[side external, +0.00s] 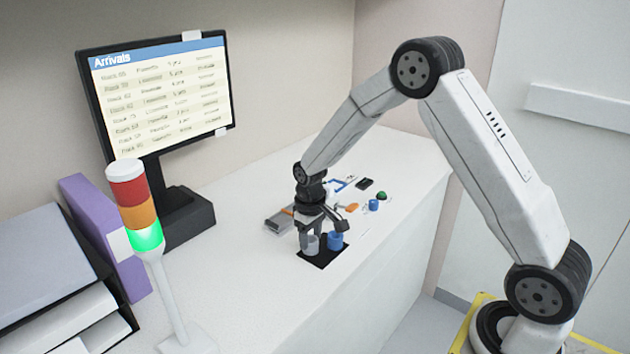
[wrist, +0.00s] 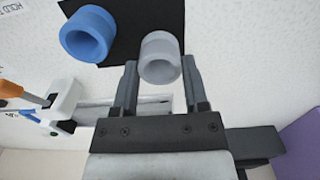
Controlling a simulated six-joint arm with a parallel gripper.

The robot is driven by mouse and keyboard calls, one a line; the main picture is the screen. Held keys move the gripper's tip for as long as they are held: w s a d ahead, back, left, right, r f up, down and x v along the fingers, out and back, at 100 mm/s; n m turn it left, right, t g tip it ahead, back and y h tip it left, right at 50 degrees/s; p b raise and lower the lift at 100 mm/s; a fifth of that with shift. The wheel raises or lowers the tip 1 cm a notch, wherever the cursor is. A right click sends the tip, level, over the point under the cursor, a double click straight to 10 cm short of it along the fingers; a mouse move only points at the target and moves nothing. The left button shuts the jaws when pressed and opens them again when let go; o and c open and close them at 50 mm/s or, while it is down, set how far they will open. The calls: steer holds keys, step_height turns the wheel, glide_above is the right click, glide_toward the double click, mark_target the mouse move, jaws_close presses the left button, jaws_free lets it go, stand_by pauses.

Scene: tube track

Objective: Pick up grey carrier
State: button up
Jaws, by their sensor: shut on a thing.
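The grey carrier (wrist: 160,58) is a short hollow cylinder between my gripper's fingertips in the wrist view. My gripper (wrist: 160,75) is shut on it, one finger on each side. In the side external view the grey carrier (side external: 310,244) is below my gripper (side external: 318,230), at the left part of a black mat (side external: 322,262). I cannot tell whether it touches the mat. A blue carrier (wrist: 88,34) of similar shape stands beside it, apart from the fingers; it also shows in the side external view (side external: 335,241).
A monitor (side external: 160,90) reading "Arrivals" stands at the back left. A signal light tower (side external: 135,205) with its green section lit stands at the front left, near a purple binder (side external: 105,235). Small tools and a green button (side external: 381,196) lie behind the mat.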

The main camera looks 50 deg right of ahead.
steer(key=shift+r, duration=2.35)
steer(key=shift+w, duration=0.1)
